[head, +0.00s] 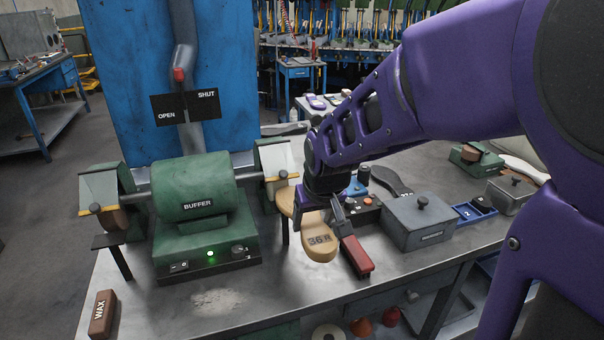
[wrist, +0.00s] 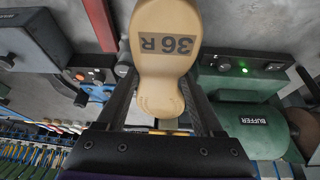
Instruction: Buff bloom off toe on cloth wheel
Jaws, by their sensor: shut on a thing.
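My gripper (head: 325,205) is shut on a tan sole (head: 319,247) marked 36 R. In the wrist view the sole (wrist: 165,65) sits between the two fingers (wrist: 161,100), with its marked face showing. The green buffer (head: 198,200) stands on the bench to the left of my gripper, its green lamp lit. It has a guarded wheel at each end. The left wheel (head: 115,217) looks brown.
A wax block (head: 102,314) lies at the bench's front left. A red bar (head: 357,256) lies just right of the sole. A grey lidded box (head: 420,220), a button box (head: 365,208) and a blue tray (head: 473,211) stand further right. A duct with OPEN/SHUT plate (head: 186,106) rises behind.

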